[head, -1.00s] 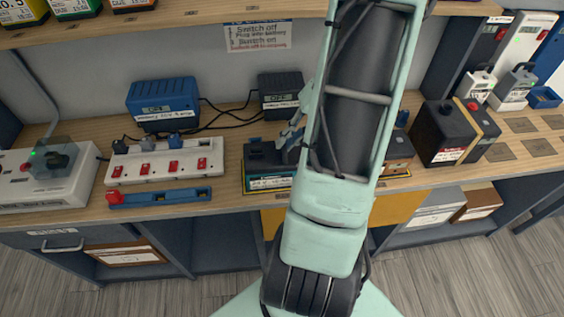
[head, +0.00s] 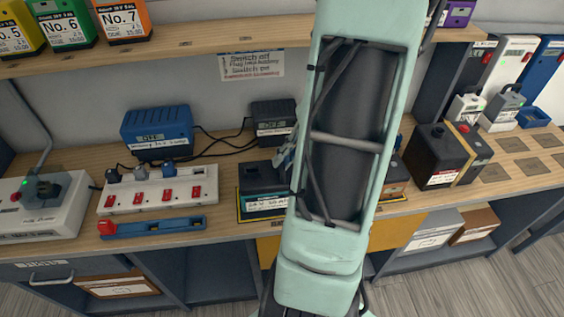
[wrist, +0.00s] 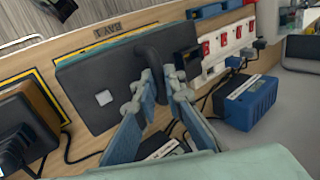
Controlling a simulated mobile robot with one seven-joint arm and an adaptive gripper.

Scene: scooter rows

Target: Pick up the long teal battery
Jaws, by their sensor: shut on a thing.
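The battery is a dark block with a teal label band, and in the head view it (head: 264,203) stands at the bay with the yellow outline, partly behind my arm. In the wrist view its dark top (wrist: 98,92) fills the middle left, with a black loop handle. My gripper (wrist: 160,82) has its blue-grey fingers closed on that handle. In the head view the fingers are mostly hidden behind my arm. I cannot tell for sure whether the battery's base is clear of the bench.
A white power strip (head: 158,196) with red switches and a blue charger (head: 157,132) stand left of the battery. A black charger (head: 273,122) with cables stands behind it. A second battery (head: 392,180) is just to its right. The shelf (head: 200,48) overhangs the bench.

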